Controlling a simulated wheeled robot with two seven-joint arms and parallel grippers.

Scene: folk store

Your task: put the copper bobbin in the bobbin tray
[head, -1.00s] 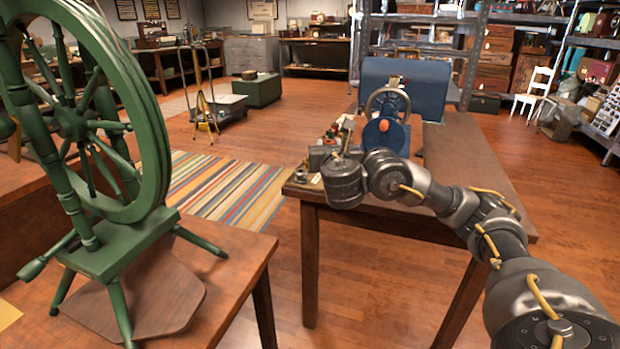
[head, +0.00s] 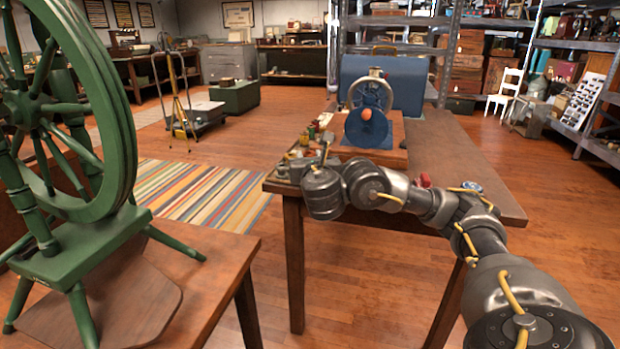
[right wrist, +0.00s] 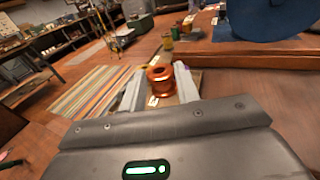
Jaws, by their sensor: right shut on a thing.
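The copper bobbin (right wrist: 160,80) is a shiny orange-brown spool. In the right wrist view it sits upright between the two pale fingers of my right gripper (right wrist: 159,87), which is shut on it. The bobbin tray (right wrist: 178,100) shows under and behind the bobbin, with a small pale label near it; I cannot tell how high the bobbin is above it. In the head view my right gripper (head: 315,157) is over the near left corner of the table, and the bobbin is hard to make out there. My left gripper is not in view.
A blue hand-cranked machine (head: 368,118) stands on the wooden table (head: 450,165) behind the gripper. Small spools (head: 311,131) stand to its left. A green spinning wheel (head: 75,245) is on a nearer table at left. The table's right part is largely clear.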

